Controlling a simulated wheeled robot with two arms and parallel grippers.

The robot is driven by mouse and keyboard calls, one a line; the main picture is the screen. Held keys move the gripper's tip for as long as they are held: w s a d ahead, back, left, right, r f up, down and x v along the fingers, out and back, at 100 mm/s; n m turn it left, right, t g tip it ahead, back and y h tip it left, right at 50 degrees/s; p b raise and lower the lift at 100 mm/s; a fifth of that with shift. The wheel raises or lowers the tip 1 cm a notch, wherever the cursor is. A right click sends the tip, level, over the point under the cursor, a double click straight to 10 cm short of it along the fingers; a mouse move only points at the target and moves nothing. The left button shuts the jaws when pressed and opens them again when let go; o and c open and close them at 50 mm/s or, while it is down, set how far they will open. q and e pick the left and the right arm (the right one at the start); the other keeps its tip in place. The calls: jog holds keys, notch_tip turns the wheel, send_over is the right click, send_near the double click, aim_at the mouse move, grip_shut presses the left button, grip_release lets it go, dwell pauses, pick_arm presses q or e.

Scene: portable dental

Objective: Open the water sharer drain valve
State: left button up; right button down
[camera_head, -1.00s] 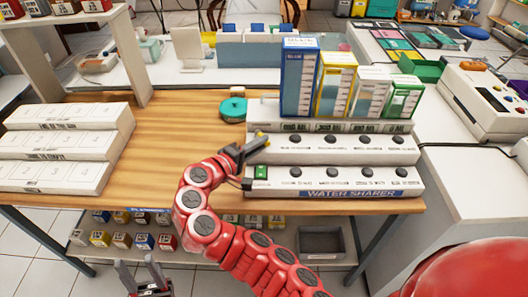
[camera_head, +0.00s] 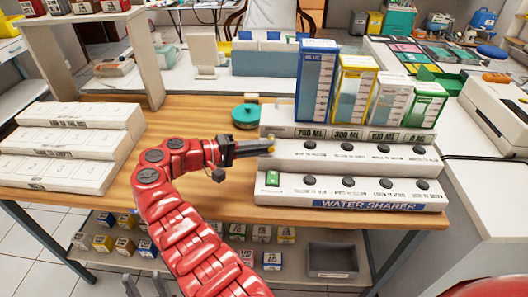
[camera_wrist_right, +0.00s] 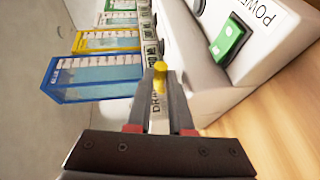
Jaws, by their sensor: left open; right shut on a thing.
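The water sharer (camera_head: 372,206) is a white stepped unit on the wooden table, with rows of black knobs and a green power switch (camera_head: 272,178). Its yellow drain valve (camera_head: 271,147) is at the left end of the middle step. My right gripper (camera_head: 262,147) reaches it from the left, roughly level. In the right wrist view the fingers (camera_wrist_right: 160,95) are closed around the yellow valve (camera_wrist_right: 160,76), whose tip shows between them above a partly hidden label. The green switch (camera_wrist_right: 229,40) is apart from the fingers. My left gripper (camera_head: 146,286) is open and empty, low at the bottom edge.
Tall blue, yellow, white and green-framed containers (camera_head: 316,82) stand on the sharer's top. A green round object (camera_head: 246,115) is behind my right gripper. A white stepped rack (camera_head: 62,165) stands at the left. Small boxes sit on the shelf below.

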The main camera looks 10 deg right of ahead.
jog(key=shift+w+m+g+b, duration=0.15)
jog(key=shift+m+g+b, duration=0.15)
jog(key=shift+g, duration=0.2)
jog(key=c, duration=1.2)
grip_release()
jog(key=shift+o, duration=0.6)
jog(key=shift+a, duration=0.1)
